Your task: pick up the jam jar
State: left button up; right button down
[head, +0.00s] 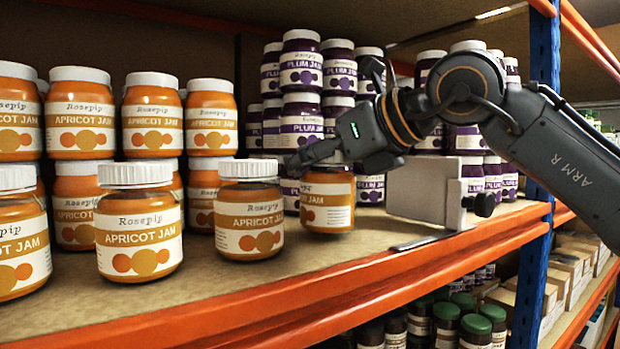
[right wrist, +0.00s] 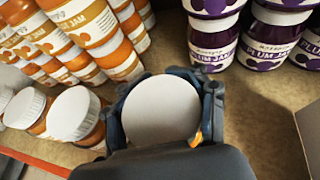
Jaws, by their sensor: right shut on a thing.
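An apricot jam jar (head: 327,200) with an orange and white label stands at the right end of the front row, beside another apricot jar (head: 249,210). My right gripper (head: 318,156) reaches in from the right and is shut on this end jar near its lid. In the right wrist view the jar's white lid (right wrist: 162,108) sits between the fingers of my right gripper (right wrist: 163,100). The jar's base looks at shelf level; I cannot tell if it is clear of the board. My left gripper is not in view.
Several apricot jars (head: 80,120) fill the left of the shelf. Stacked plum jam jars (head: 302,72) stand behind. A grey upright divider (head: 416,188) is right of the held jar, near a blue post (head: 545,50). The orange shelf edge (head: 250,312) runs along the front.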

notch_tip(320, 180, up, 2)
jog(key=shift+r+b, duration=0.1)
jog(key=shift+b, duration=0.35)
jog(key=s+r, duration=0.1)
jog(key=r, duration=0.1)
jog(key=s+d+r+b, duration=0.1)
jog(key=s+r, duration=0.2)
jog(key=shift+s+d+r, duration=0.25)
jog(key=shift+s+r, duration=0.05)
jog(key=shift+r, duration=0.1)
jog(key=s+d+r+b, duration=0.2)
jog(key=s+d+r, duration=0.1)
jog(key=s, duration=0.5)
jog(key=shift+s+d+r+b, duration=0.15)
jog(key=shift+s+r+b, duration=0.25)
jog(key=shift+r, duration=0.2)
jog(key=shift+w, duration=0.1)
